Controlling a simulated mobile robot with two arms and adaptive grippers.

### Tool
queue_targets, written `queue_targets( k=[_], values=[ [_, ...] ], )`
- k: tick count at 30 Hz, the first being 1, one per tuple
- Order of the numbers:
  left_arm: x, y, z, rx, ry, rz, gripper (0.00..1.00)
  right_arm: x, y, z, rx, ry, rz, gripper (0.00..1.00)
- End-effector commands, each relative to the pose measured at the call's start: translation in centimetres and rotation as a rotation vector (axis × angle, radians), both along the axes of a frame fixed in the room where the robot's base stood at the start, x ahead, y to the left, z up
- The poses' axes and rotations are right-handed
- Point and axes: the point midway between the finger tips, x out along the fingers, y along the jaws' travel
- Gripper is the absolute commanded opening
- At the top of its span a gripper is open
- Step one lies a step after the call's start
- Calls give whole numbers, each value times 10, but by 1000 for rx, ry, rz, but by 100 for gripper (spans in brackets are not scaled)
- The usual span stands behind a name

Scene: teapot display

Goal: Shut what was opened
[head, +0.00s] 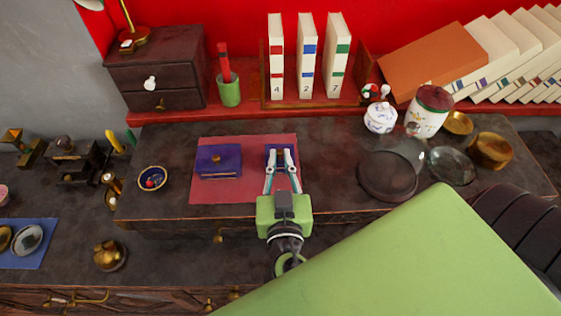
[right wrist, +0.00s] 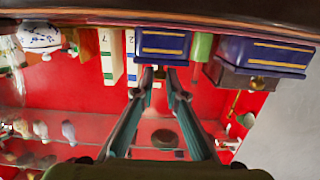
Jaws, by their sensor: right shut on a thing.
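A second, smaller-looking blue piece (head: 269,157) is at the mat's right end, under my right gripper (head: 281,153). In the right wrist view, which is upside down, this blue piece (right wrist: 162,43) has gold lines. There the fingertips (right wrist: 160,72) are at its upper side, slightly apart and shut on it. Which part is gripped is hidden by the fingers. The other blue box (right wrist: 275,53) shows farther right there. My left gripper is not in view.
A small dark drawer chest (head: 158,70), a green cup (head: 229,90) and white numbered books (head: 306,60) stand along the back. Glass domes (head: 388,175), a lidded jar (head: 425,112) and brass bowls (head: 490,150) crowd the right. A small bowl (head: 152,179) stands left of the mat.

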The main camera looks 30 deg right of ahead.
Motion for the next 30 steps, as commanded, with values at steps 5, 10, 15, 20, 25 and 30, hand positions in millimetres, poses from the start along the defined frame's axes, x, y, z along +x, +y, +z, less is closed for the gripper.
queue_targets(
  k=[5, 10, 15, 20, 25, 30],
  values=[
    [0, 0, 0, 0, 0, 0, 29, 0, 0, -2, 0, 3, 0, 0],
    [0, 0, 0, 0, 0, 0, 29, 0, 0, -1, 0, 3, 0, 29],
    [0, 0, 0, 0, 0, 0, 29, 0, 0, -1, 0, 2, 0, 29],
    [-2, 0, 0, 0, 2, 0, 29, -1, 1, -1, 1, 3, 0, 29],
    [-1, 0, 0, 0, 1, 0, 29, -18, 9, 0, 2, 7, 1, 29],
    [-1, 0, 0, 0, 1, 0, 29, -50, 25, 4, 3, 8, 2, 29]
  ],
)
